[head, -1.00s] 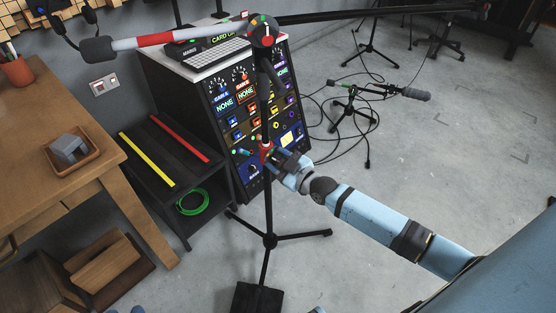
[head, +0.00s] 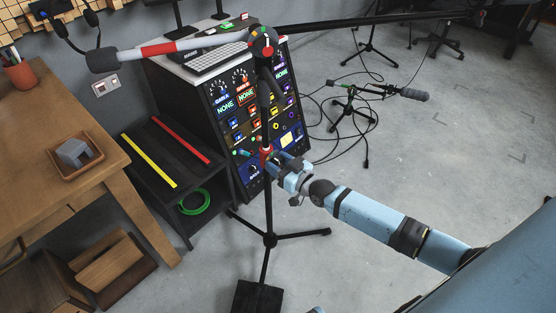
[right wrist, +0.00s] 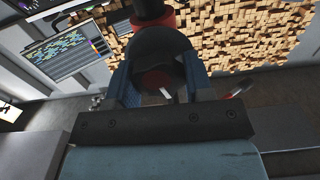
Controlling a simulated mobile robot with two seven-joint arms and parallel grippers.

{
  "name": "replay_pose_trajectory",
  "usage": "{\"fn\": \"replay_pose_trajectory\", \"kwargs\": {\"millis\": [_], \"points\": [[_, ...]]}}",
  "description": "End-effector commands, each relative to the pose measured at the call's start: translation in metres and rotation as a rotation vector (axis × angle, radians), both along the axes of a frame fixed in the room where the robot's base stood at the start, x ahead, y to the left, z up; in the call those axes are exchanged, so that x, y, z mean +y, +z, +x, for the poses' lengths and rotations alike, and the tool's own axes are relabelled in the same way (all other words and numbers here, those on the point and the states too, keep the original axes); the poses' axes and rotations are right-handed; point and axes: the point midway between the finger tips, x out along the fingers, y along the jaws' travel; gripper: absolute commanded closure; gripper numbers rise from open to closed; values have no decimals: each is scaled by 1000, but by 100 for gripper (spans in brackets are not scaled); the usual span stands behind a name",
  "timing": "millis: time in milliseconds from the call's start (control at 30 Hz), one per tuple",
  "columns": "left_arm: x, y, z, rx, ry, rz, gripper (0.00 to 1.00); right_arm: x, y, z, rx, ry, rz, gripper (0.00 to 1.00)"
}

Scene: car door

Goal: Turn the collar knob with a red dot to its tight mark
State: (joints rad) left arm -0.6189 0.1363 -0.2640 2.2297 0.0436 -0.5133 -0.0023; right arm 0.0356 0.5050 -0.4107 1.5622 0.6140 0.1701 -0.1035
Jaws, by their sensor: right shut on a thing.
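A black stand pole (head: 267,205) rises on a tripod base in front of the rack. A red collar (head: 266,152) sits partway up it. My right gripper (head: 275,159) reaches in from the right at collar height. In the right wrist view, its two blue-lined fingers are shut on the sides of a dark round knob (right wrist: 160,48). The knob has a dull red patch and a short white pointer near its lower side. A red ring (right wrist: 155,23) shows just beyond it. No tight mark can be made out. My left gripper is not in view.
A boom joint with red and green marks (head: 263,47) tops the stand, and a red-and-white boom (head: 150,51) extends left. The rack (head: 222,120) stands close behind. A black shelf (head: 180,160) and wooden table (head: 60,110) are left.

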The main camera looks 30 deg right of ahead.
Motion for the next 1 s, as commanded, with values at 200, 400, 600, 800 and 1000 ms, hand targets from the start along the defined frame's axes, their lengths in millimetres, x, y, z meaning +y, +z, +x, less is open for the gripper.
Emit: {"fn": "replay_pose_trajectory", "kwargs": {"millis": [200,400,600,800,1000], "points": [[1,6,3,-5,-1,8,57,0,1,0,46,0,128,76],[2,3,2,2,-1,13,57,0,0,0,71,0,203,76],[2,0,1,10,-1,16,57,0,0,0,82,0,234,76],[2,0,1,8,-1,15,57,0,-1,0,83,0,239,76],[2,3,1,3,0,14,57,-1,-1,0,83,0,239,50]]}}
